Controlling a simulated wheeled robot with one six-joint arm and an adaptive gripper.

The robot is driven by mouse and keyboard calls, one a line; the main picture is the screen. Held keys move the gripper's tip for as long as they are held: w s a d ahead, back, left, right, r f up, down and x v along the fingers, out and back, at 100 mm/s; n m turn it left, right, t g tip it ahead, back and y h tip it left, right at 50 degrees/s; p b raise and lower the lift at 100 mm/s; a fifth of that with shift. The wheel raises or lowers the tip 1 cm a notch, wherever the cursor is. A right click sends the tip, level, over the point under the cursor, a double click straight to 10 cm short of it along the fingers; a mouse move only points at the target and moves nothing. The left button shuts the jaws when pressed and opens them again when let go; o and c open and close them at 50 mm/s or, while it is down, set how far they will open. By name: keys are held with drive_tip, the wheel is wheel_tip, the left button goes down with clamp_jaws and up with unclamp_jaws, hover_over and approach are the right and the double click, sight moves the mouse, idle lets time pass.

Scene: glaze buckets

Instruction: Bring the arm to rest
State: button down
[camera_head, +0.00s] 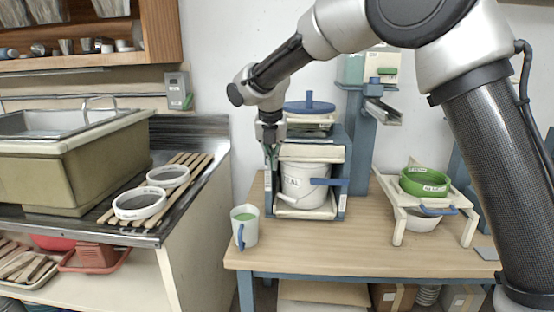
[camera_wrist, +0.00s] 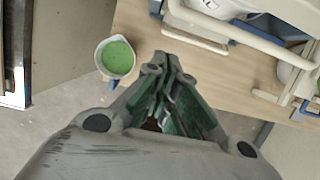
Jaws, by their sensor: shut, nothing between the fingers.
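My gripper (camera_head: 271,160) hangs from the raised arm, pointing down, in front of the left part of the bucket stand. It is shut and empty. In the wrist view my gripper (camera_wrist: 160,68) shows its fingers together above the table edge. A white jug with green glaze (camera_head: 245,226) stands at the left edge of the wooden table (camera_head: 330,245), below and left of the gripper. The jug also shows in the wrist view (camera_wrist: 117,57), apart from the fingers. A white bucket (camera_head: 303,184) sits inside the blue and cream stand, behind the gripper and partly hidden by the frame.
A green sieve (camera_head: 425,181) rests on a cream rack (camera_head: 398,222) at the table's right. A sink (camera_head: 75,150) and slats with two white rings (camera_head: 139,203) are at the left. A wall cabinet (camera_head: 160,35) hangs at the upper left. The table's front middle is clear.

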drive_tip(key=v, duration=1)
drive_tip(key=s+d+f+m+g, duration=0.1)
drive_tip(key=s+d+f+m, duration=0.25)
drive_tip(key=m, duration=0.45)
drive_tip(key=s+d+f+m+g, duration=0.1)
drive_tip(key=s+d+f+m, duration=0.15)
drive_tip(key=d+m, duration=0.4)
drive_tip(key=s+d+m+t, duration=0.1)
drive_tip(key=s+d+m, duration=0.9)
drive_tip(key=d, duration=0.5)
drive_tip(key=s+d+m+t, duration=0.2)
drive_tip(key=s+d+m, duration=0.9)
drive_tip(key=s+d, duration=0.4)
drive_tip(key=shift+d+r, duration=0.4)
drive_tip(key=shift+d, duration=0.2)
